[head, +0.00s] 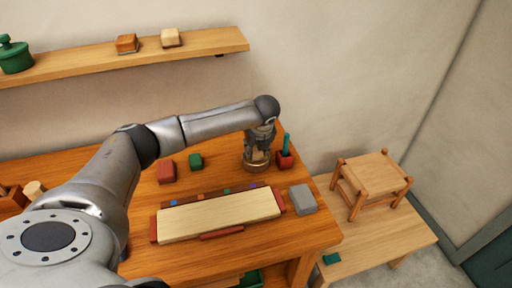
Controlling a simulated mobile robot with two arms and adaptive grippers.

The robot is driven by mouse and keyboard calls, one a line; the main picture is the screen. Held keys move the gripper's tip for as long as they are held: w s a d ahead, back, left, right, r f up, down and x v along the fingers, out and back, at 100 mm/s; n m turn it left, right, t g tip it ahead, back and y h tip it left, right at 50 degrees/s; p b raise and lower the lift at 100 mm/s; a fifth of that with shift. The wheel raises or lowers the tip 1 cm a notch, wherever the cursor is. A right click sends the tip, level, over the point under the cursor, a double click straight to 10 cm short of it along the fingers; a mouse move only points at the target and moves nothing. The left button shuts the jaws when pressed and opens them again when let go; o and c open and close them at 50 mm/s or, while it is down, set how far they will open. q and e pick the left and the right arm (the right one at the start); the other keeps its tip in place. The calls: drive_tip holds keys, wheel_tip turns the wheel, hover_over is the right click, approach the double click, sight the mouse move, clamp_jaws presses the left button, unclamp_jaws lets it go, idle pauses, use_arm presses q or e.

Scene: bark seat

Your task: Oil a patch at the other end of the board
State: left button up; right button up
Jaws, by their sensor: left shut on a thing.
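The pale board (220,215) lies on the workbench, with reddish blocks at both its ends and one at its front edge. My left gripper (258,154) points down behind the board's right end. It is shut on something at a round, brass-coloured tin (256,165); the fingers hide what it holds. A small red pot (285,161) with a green-handled tool (286,142) standing in it is just right of the gripper. No patch of oil can be made out on the board. My right gripper is not in view.
A red block (166,172) and a green block (196,161) lie behind the board. A grey block (302,198) lies off its right end. A small wooden stool (372,183) stands on a lower table at right. A shelf (200,44) runs along the wall.

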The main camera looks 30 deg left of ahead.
use_arm(q)
drive_tip(key=shift+f+b, duration=0.45)
drive_tip(key=shift+f, duration=0.05)
idle(0.5)
drive_tip(key=shift+f, duration=0.1)
idle(1.6)
drive_tip(key=shift+r+p, duration=1.5)
drive_tip(key=shift+r, duration=2.1)
